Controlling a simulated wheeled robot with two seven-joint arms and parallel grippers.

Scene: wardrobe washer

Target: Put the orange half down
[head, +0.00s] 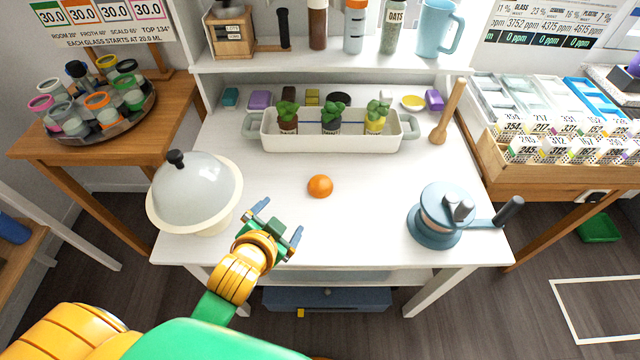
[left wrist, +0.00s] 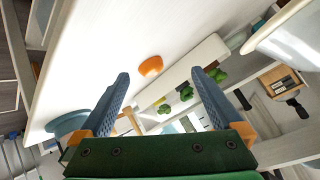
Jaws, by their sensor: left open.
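The orange half (head: 320,186) rests on the white table (head: 375,215), near its middle. It also shows in the left wrist view (left wrist: 151,66), beyond the space between my fingers. My left gripper (head: 279,222) is open and empty. It is over the front part of the table, in front of and to the left of the orange half, apart from it. In the left wrist view both blue fingers of the left gripper (left wrist: 158,84) stand wide apart with nothing between them. My right gripper is in neither view.
A domed dish (head: 195,190) stands left of my gripper. A blue hand-cranked device (head: 437,222) stands at the right. A white planter (head: 330,142) with three small plants is behind the orange half. The table around the orange half is clear.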

